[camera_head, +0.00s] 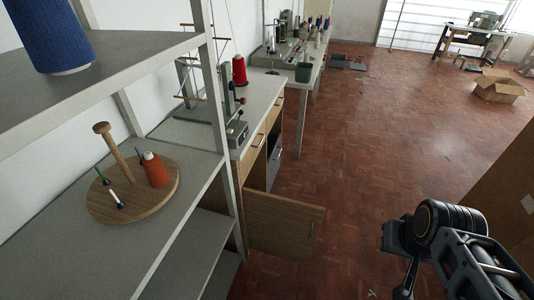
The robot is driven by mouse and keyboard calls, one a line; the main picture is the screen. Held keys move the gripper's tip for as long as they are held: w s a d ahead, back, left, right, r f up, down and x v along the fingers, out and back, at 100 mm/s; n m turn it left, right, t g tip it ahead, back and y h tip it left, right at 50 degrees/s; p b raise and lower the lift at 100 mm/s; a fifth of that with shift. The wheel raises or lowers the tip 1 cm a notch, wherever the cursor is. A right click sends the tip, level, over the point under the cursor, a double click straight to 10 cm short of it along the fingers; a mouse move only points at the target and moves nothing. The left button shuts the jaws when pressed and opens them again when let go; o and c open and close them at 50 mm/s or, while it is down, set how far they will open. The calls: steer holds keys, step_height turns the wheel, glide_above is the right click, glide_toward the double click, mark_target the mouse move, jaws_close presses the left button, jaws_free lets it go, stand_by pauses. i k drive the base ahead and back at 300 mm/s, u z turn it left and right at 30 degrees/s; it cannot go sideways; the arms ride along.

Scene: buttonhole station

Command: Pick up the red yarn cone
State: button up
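A red yarn cone (239,71) stands upright on the grey counter (262,92) behind the shelf rack, near the wall. A smaller orange-red cone (156,170) with a pale tip stands on a round wooden board (105,205) on the near shelf. Part of my arm shows at the lower right, over the floor and far from both cones. I cannot make out my gripper's fingers in this view.
The shelf rack (216,90) with its upright post stands in front of the counter. A large blue cone (48,35) is on the upper shelf. A cabinet door (284,225) hangs open into the aisle. The parquet floor (385,140) is mostly clear; cardboard boxes (498,90) lie far right.

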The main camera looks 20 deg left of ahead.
mark_target(239, 78)
steer(key=z, duration=0.15)
steer(key=k, duration=0.4)
steer(key=z, duration=0.35)
steer(key=i, duration=2.1)
steer(key=u, duration=0.95)
steer(key=i, duration=1.75)
steer(key=u, duration=0.9)
